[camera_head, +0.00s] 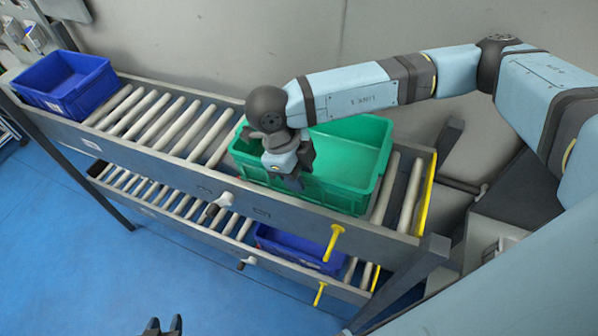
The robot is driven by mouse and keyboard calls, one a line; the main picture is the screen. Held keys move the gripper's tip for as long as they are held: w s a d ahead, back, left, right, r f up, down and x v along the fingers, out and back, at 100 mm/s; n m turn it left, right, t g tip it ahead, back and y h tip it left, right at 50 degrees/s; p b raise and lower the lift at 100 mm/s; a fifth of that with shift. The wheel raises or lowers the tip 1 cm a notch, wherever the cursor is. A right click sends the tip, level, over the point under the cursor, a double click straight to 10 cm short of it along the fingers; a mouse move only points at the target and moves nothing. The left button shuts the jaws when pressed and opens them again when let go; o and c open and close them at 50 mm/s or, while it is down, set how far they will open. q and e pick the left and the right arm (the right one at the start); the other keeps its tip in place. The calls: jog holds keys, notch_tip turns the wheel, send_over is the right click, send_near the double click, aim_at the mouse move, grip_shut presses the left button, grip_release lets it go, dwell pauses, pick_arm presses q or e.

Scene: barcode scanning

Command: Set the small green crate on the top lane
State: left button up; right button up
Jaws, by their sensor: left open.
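The green crate (350,197) sits at the right end of the top roller lane (160,122), open side up and seemingly empty. My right arm reaches over it from the right. My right gripper (294,180) points down at the crate's near left part, overlapping its near wall. Whether its fingers grip the rim or only hover by it cannot be told. My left gripper (162,326) shows only its fingertips at the bottom edge, apart and empty, over the blue floor and far from the crate.
A blue crate (62,85) stands at the left end of the top lane. Another blue crate (300,249) sits on the lower lane (165,196). Yellow end stops (425,192) close the right end. Rollers between the top crates are clear. A grey wall stands behind.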

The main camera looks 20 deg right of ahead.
jog(key=shift+w+a+r, duration=0.15)
jog(key=shift+w+r, duration=0.05)
jog(key=shift+r, duration=0.3)
jog(key=b+v, duration=0.3)
jog(key=v, duration=0.9)
jog(key=shift+r, duration=0.4)
jog(key=shift+f, duration=0.1)
